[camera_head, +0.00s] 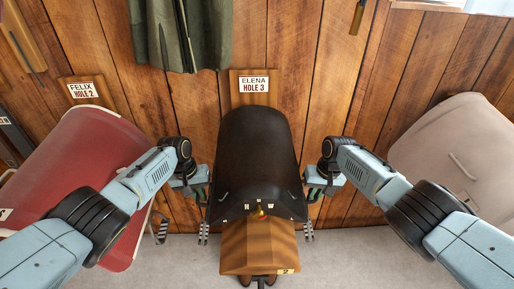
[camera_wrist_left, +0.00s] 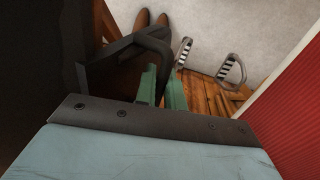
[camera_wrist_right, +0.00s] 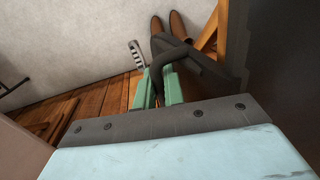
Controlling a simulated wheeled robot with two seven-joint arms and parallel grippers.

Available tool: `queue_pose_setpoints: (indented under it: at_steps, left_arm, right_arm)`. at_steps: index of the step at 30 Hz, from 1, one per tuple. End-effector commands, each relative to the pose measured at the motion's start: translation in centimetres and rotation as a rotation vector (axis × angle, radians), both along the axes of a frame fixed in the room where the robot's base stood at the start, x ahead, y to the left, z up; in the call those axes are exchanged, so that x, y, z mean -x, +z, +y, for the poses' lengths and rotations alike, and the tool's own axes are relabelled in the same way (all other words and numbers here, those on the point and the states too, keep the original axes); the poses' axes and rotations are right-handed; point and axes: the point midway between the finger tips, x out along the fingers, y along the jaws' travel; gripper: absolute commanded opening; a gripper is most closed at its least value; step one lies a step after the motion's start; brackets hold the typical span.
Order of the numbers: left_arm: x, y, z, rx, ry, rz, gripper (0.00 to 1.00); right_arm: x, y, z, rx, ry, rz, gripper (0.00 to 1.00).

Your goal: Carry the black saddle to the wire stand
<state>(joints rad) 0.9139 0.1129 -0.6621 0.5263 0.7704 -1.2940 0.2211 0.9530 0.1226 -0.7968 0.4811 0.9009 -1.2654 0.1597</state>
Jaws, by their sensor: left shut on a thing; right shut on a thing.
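The black saddle (camera_head: 257,150) is in the middle of the head view, over a brown wooden support (camera_head: 259,245) marked 2. I cannot tell whether it rests on that support or is just clear of it. My left gripper (camera_head: 203,191) is at the saddle's left side, and its green fingers (camera_wrist_left: 162,88) are shut on a black loop (camera_wrist_left: 150,47). My right gripper (camera_head: 312,190) is at its right side, its fingers (camera_wrist_right: 159,88) shut on a similar loop (camera_wrist_right: 172,55). I cannot make out the wire stand in any view.
A red saddle (camera_head: 92,165) is at the left and a pale saddle (camera_head: 455,145) at the right. A green coat (camera_head: 182,30) hangs above on the plank wall. Brown boots (camera_wrist_left: 150,28) stand below on grey floor. Metal stirrups (camera_wrist_left: 230,68) hang at the sides.

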Motion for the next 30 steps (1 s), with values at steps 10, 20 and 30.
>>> queue_pose_setpoints:
  at_steps: [10, 20, 30]
  left_arm:
    - [-0.2, 0.6, -0.2, 0.006, -0.001, -0.007, 0.00]
    - [0.1, 1.5, -0.3, 0.009, -0.003, -0.007, 0.00]
    - [0.7, 2.6, -0.4, 0.009, -0.004, -0.007, 0.00]
  right_arm:
    - [-0.2, 0.6, 0.2, -0.006, 0.002, -0.007, 0.00]
    - [0.1, 1.5, 0.3, -0.010, 0.004, -0.006, 0.00]
    - [0.7, 2.6, 0.4, -0.009, 0.004, -0.008, 0.00]
